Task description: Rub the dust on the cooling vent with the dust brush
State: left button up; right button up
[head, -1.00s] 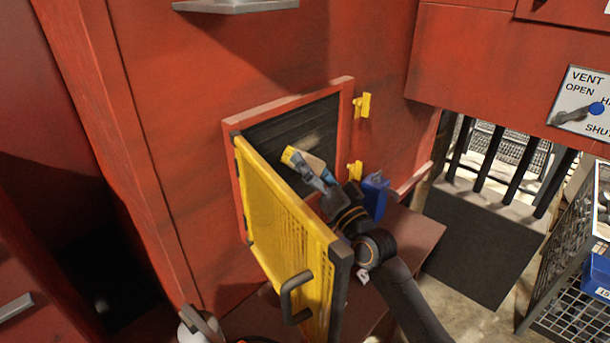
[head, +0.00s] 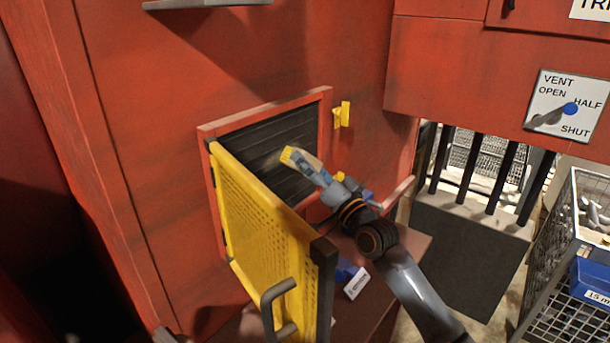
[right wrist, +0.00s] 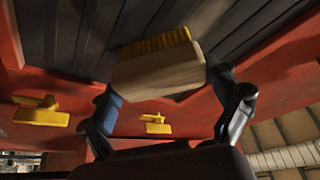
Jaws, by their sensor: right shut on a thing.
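The cooling vent (head: 262,136) is a recess of dark slats in a red frame, and its yellow mesh door (head: 265,232) stands open. A pale dust smudge (head: 268,160) shows on the slats just left of the bristles. My right gripper (head: 322,177) is shut on the dust brush (head: 306,163), a pale block with yellow bristles. In the right wrist view the brush (right wrist: 158,74) sits between both fingers with its bristles (right wrist: 155,44) toward the slats. Whether they touch is unclear. My left gripper is not in view.
Yellow latches (head: 342,114) sit on the frame's right side. The open door with its grey handle (head: 276,304) stands left of my arm. A blue item (head: 345,270) with a white label lies on the brown ledge (head: 398,262). A vent lever plate (head: 566,105) is at right.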

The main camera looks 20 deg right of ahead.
jog(key=shift+w+d+f+b, duration=0.25)
jog(key=shift+w+d+b, duration=0.25)
jog(key=shift+d+b, duration=0.25)
jog(key=shift+w+d+r, duration=0.1)
jog(key=shift+w+d, duration=0.15)
jog(key=shift+d, duration=0.1)
jog(key=shift+r+p, duration=0.6)
jog(key=shift+r, duration=0.35)
jog(key=shift+s+a+r+p, duration=0.15)
jog(key=shift+s+a+p, duration=0.35)
jog(key=shift+a+p, duration=0.55)
jog(key=shift+s+a+p, duration=0.3)
jog(key=shift+s+p, duration=0.1)
jog(key=shift+p, duration=0.35)
jog(key=shift+s+a, duration=0.2)
jog(key=shift+a, duration=0.1)
